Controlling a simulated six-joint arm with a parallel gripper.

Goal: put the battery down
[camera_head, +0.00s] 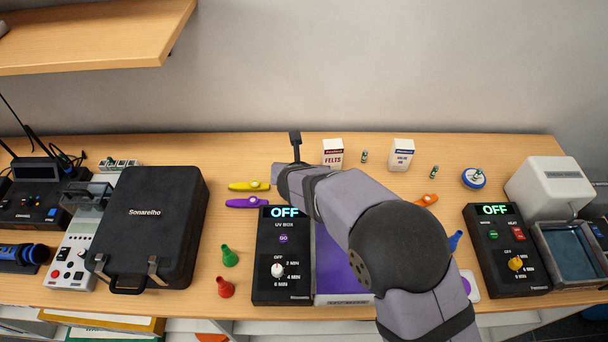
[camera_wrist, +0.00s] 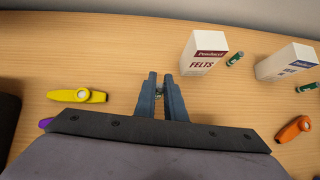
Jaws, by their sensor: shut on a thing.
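My gripper (camera_head: 295,146) is over the back part of the wooden table, left of the white FELTS box. In the wrist view my gripper's fingers (camera_wrist: 161,84) are nearly together, shut on a small battery (camera_wrist: 159,92), of which only a bit shows between them. How far it is from the tabletop I cannot tell.
The FELTS box (camera_head: 332,153) and second white box (camera_head: 402,155) stand at the back. Yellow (camera_head: 249,186) and purple (camera_head: 247,202) kazoos lie left of my arm, an orange kazoo (camera_wrist: 295,129) right. The UV box (camera_head: 283,256) is in front. Bare wood surrounds the fingers.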

